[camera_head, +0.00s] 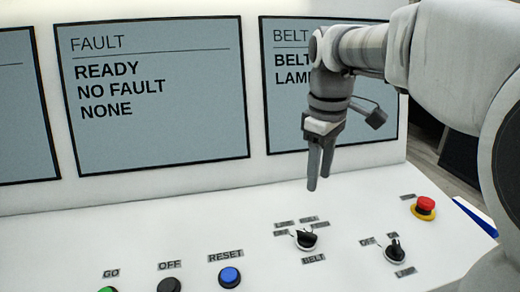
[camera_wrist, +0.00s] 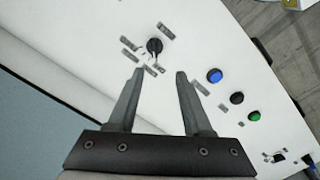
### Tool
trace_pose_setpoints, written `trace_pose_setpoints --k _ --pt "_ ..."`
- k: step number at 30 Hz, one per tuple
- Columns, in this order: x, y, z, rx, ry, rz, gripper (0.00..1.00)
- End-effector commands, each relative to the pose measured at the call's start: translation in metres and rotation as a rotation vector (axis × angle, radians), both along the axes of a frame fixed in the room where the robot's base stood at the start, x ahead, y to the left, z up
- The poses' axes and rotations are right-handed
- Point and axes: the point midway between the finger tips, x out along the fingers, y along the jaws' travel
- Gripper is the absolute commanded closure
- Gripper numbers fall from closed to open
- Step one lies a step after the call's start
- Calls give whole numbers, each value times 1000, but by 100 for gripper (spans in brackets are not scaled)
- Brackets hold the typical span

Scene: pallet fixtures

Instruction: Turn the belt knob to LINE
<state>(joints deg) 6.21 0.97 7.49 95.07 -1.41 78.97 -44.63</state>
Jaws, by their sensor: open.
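The belt knob (camera_head: 306,239) is a small black knob on the white sloped panel, above the BELT label (camera_head: 313,259). Several small position labels lie around its upper and left sides, too small to read, so I cannot tell which one it points to. My gripper (camera_head: 318,187) hangs above and behind the knob, fingers down, open and empty. In the wrist view, the knob (camera_wrist: 154,46) shows just beyond the fingertips of my gripper (camera_wrist: 160,72), roughly between their lines, with no contact visible.
A blue RESET button (camera_head: 230,277), a black OFF button (camera_head: 169,287) and a green GO button (camera_head: 107,290) are left of the knob. Another black knob (camera_head: 394,250) and a red emergency button (camera_head: 425,205) are to the right. Upright screens (camera_head: 155,140) stand behind.

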Motion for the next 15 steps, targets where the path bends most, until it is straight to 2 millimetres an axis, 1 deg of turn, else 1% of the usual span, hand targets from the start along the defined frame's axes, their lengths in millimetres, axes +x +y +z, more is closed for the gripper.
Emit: trace_pose_setpoints --k 1,3,6,11,14,15 --pt "11 -1 -5 1 23 36 50" --pt "22 -1 -8 4 46 86 50" --pt "33 -2 -12 8 71 137 50" --pt "40 -3 -16 12 90 175 50" --pt "41 -3 -24 12 92 180 50" --pt "40 -3 -29 13 94 179 50"
